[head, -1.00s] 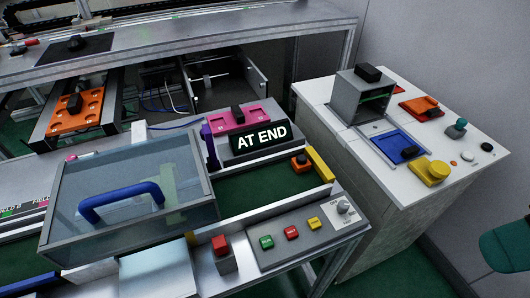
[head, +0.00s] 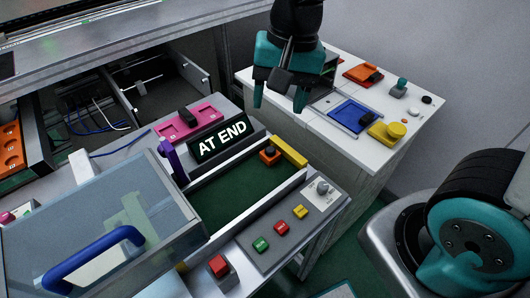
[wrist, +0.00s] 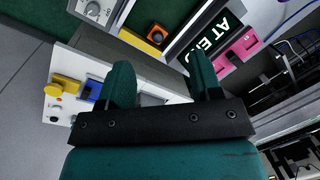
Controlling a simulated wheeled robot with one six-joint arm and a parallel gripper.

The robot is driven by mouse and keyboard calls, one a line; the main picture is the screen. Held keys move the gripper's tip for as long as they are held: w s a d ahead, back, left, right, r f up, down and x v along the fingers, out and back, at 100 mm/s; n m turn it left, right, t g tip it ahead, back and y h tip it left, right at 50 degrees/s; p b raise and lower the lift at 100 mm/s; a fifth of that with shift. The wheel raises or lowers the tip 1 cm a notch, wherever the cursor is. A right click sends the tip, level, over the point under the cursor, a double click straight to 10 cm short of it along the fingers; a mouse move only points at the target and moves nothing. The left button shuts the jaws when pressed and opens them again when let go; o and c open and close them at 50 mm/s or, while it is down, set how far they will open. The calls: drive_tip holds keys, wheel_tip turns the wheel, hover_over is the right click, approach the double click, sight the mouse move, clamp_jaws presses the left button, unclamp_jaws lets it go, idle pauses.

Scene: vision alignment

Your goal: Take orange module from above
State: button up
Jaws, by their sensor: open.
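A small orange module (head: 269,156) with a dark top sits at the far end of the green conveyor belt, beside a yellow bar (head: 289,152). The module also shows in the wrist view (wrist: 156,36), above and between the fingertips in the picture. My gripper (head: 279,104) is teal, open and empty, with its fingers pointing down. In the head view it is above the module in the picture, in front of the white cabinet, and apart from the module. In the wrist view my gripper (wrist: 158,62) shows both fingers spread with nothing between them.
An "AT END" sign (head: 222,138) and a purple post (head: 173,162) stand by the belt. A pink plate (head: 188,121) lies behind. A button panel (head: 290,218) is in front. The white cabinet (head: 405,115) holds blue, yellow and orange pieces. A clear-lidded box (head: 110,215) covers the near belt.

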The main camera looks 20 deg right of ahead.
drive_tip(key=w+d+f+m+h, duration=0.2)
drive_tip(key=w+f+m, duration=0.2)
drive_tip(key=w+m, duration=0.35)
hover_over(270, 150)
drive_tip(key=shift+m, duration=0.25)
wheel_tip(270, 150, down, 11)
drive_tip(key=shift+s+d+f, duration=0.15)
drive_tip(key=shift+f+p, duration=0.4)
drive_tip(key=shift+f, duration=2.55)
drive_tip(key=c, duration=0.8)
